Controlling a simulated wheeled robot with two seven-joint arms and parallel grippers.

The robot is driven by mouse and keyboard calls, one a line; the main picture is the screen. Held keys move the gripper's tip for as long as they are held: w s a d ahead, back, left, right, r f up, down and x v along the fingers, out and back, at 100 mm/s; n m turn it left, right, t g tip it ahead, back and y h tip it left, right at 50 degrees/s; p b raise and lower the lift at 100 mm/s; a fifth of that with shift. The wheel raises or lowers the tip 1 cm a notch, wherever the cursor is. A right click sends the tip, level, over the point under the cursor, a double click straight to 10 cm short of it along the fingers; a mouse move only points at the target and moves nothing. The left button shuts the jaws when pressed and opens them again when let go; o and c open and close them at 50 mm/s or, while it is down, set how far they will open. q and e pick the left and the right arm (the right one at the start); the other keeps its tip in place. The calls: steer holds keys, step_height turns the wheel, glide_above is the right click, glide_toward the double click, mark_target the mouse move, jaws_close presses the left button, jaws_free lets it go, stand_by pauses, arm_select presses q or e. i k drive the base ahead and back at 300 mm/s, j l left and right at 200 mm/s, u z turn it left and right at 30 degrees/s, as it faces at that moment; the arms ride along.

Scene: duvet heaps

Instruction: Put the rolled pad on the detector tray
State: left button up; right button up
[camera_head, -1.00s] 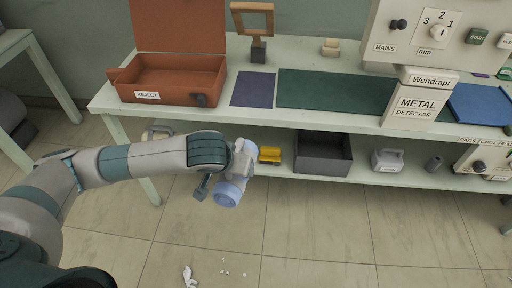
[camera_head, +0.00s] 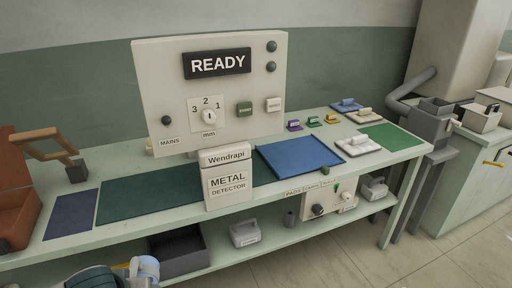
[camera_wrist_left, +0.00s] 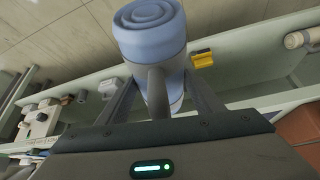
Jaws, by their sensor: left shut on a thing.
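The rolled pad (camera_wrist_left: 150,32) is a pale blue roll with a spiral end, seen large in the left wrist view. My left gripper (camera_wrist_left: 160,88) is shut on it, with a finger on either side. In the head view the roll (camera_head: 146,268) shows at the bottom left edge, in front of the bench and below its top; my left gripper there is mostly cut off. A flat blue tray (camera_head: 298,158) lies on the bench top, right of the white METAL DETECTOR housing (camera_head: 228,182); it looks empty. My right gripper is not in view.
The panel (camera_head: 210,90) reads READY. Dark green (camera_head: 150,192) and purple (camera_head: 72,213) mats lie left of the housing. The lower shelf holds a grey bin (camera_head: 180,250) and a white case (camera_head: 244,233).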

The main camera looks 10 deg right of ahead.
mark_target(304, 152)
steer(key=i+l, duration=0.1)
steer(key=l, duration=1.2)
steer(key=i+l, duration=0.15)
steer(key=l, duration=0.45)
steer(key=i+l, duration=0.1)
steer(key=l, duration=1.2)
steer(key=i+l+z, duration=0.1)
steer(key=l, duration=0.55)
